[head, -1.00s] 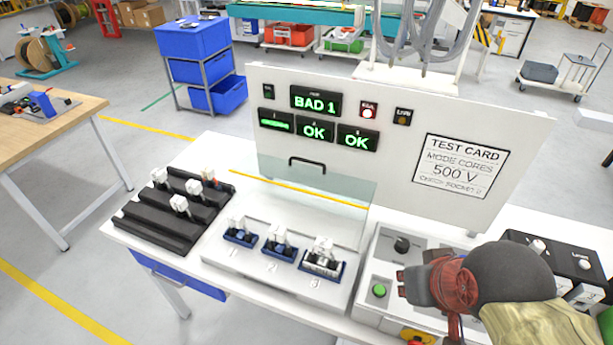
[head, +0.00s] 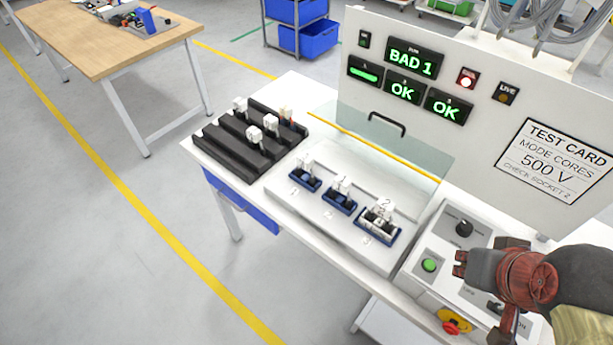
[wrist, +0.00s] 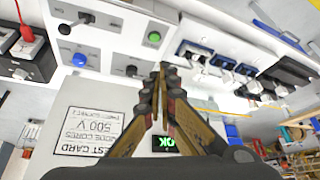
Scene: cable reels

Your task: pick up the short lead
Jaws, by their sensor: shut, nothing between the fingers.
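I cannot tell which, if any, is the short lead. White plugs also sit in socket 1 (head: 305,183), socket 2 (head: 340,206) and socket 3 (head: 379,236), which have blue bases. My gripper (head: 461,264) is over the control box at the right, apart from the rack and sockets. In the wrist view its fingertips (wrist: 162,72) meet and hold nothing.
A clear guard (head: 395,150) with a black handle stands behind the sockets. The panel display (head: 411,62) reads BAD 1, with a red lamp (head: 467,79) lit. Open floor lies left of the bench.

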